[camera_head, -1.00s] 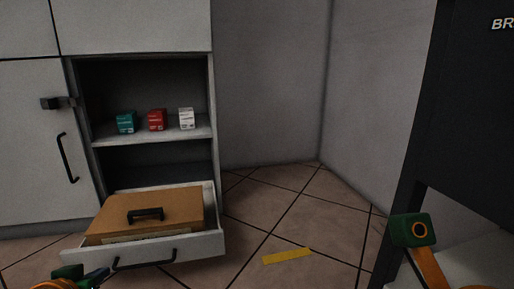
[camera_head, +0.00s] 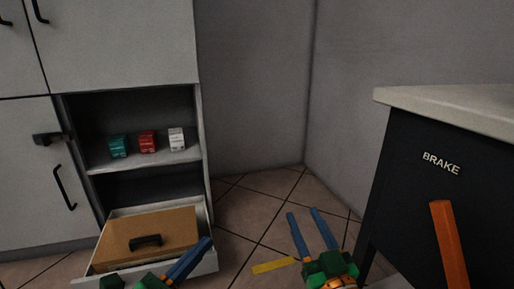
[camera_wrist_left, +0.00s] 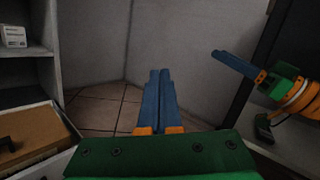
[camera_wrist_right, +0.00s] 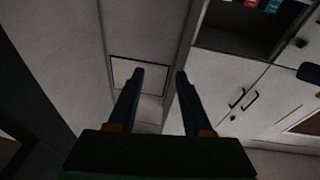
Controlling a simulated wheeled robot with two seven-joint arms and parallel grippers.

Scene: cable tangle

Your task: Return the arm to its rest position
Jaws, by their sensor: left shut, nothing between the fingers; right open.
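My left gripper (camera_head: 204,243) is at the bottom of the head view, in front of the right side of the open drawer. Its blue fingers are together and empty; they also show in the left wrist view (camera_wrist_left: 160,73). My right gripper (camera_head: 302,212) is to its right, above the floor between drawer and dark cabinet. Its two blue fingers are apart with nothing between them, also in the right wrist view (camera_wrist_right: 160,75). My right gripper also shows at the right of the left wrist view. Most of both arms is out of frame.
The pulled-out drawer (camera_head: 206,264) holds a tan box (camera_head: 165,228) with a black handle. Teal (camera_head: 118,147), red (camera_head: 147,141) and white (camera_head: 177,139) boxes stand on the shelf. A dark cabinet (camera_head: 415,205) labelled BRAKE stands right. A yellow strip (camera_head: 272,266) lies on the floor.

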